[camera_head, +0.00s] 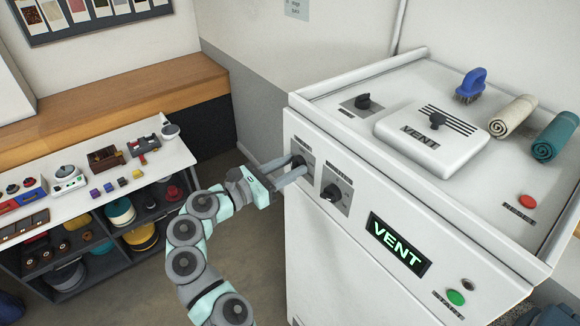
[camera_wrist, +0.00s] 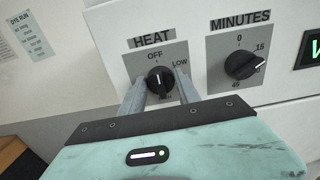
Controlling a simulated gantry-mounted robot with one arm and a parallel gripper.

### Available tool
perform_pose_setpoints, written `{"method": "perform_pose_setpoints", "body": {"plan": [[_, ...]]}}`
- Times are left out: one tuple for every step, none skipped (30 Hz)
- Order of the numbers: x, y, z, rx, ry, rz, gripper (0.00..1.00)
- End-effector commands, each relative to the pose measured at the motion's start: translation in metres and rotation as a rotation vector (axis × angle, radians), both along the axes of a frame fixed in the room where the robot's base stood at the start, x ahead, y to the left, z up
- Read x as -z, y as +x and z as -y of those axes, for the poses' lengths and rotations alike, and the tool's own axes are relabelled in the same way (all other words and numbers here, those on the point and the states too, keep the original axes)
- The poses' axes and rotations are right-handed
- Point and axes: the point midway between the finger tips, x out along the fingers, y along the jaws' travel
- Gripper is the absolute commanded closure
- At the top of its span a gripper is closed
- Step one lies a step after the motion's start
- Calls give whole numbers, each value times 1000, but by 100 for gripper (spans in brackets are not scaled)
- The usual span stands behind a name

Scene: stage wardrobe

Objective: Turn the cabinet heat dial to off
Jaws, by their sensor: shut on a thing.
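The cabinet (camera_head: 330,240) is a white box unit with its front panel facing my arm. The black heat dial (camera_wrist: 159,80) sits on a grey plate marked HEAT, with OFF above it and LOW at upper right; lower marks are partly hidden. Its white pointer line looks near upright, toward OFF. My gripper (camera_wrist: 161,84) has one finger on each side of the dial and is shut on it. In the head view, my gripper (camera_head: 297,168) reaches the panel from the left and covers part of the dial (camera_head: 298,160).
The minutes dial (camera_wrist: 241,64) is close on the right. A lit VENT sign (camera_head: 398,244) and green start button (camera_head: 456,298) are farther right. A vent lid (camera_head: 440,155), brush (camera_head: 471,84) and rolled towels (camera_head: 513,116) are on top. A shelf unit (camera_head: 100,200) stands left.

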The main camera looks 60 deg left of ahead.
Motion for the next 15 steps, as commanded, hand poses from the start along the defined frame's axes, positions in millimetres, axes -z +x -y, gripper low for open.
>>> {"method": "perform_pose_setpoints", "body": {"plan": [[-1,0,0,0,0,1,100],[-1,0,0,0,0,1,100],[-1,0,0,0,0,1,100],[-1,0,0,0,0,1,100],[-1,0,0,0,0,1,100],[-1,0,0,0,0,1,100],[-1,0,0,0,0,1,61],[0,0,0,0,0,1,58],[-1,0,0,0,1,1,55],[0,0,0,0,1,0,53],[0,0,0,0,1,0,50],[0,0,0,0,1,0,47],[0,0,0,0,1,0,45],[0,0,0,0,1,0,42],[0,0,0,0,1,0,41]]}}
